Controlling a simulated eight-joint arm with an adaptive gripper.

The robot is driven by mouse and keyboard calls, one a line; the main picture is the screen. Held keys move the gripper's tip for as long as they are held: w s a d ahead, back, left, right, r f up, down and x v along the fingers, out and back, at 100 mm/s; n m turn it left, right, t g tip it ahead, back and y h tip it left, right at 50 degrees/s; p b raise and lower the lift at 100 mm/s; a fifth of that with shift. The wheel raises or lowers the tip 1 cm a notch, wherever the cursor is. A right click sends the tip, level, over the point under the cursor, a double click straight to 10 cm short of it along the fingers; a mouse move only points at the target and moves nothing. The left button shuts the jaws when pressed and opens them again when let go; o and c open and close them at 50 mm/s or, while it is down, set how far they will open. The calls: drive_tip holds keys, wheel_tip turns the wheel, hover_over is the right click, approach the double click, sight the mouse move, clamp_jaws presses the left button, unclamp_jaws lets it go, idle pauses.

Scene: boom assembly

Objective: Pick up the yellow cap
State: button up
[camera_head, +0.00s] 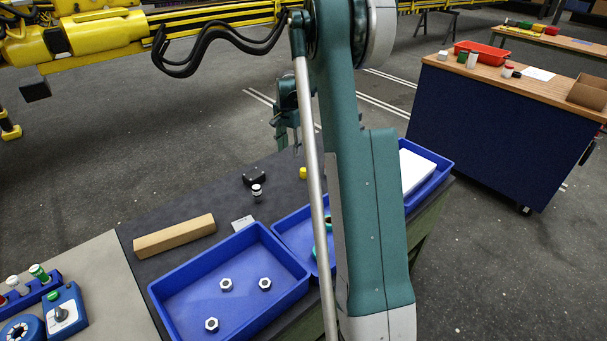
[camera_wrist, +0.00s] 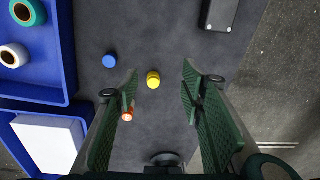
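The yellow cap (camera_wrist: 153,79) lies on the dark grey mat, between my finger tips as seen in the wrist view and nearer the left finger. In the head view the yellow cap (camera_head: 303,172) is small, partly hidden by my arm. My gripper (camera_wrist: 162,72) is open and empty, with its two green fingers apart. In the head view my gripper (camera_head: 288,148) hangs above the table's far edge, higher than the cap. The fingers do not appear to touch the cap.
A blue cap (camera_wrist: 110,61) and an orange-and-white piece (camera_wrist: 128,114) lie close to the yellow cap. A dark box (camera_wrist: 221,14) sits at the top right of the wrist view. Blue trays (camera_wrist: 68,60) line the left. A cardboard bar (camera_head: 174,236) lies on the mat.

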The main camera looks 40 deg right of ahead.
drive_tip(key=m, duration=0.2)
hover_over(304, 169)
drive_tip(key=shift+g, duration=0.3)
drive_tip(key=f, duration=0.9)
drive_tip(key=shift+a, duration=0.35)
drive_tip(key=shift+f, duration=0.1)
drive_tip(key=shift+f, duration=1.25)
drive_tip(key=shift+d+f, duration=0.15)
drive_tip(key=shift+f, duration=2.45)
drive_tip(key=c, duration=0.8)
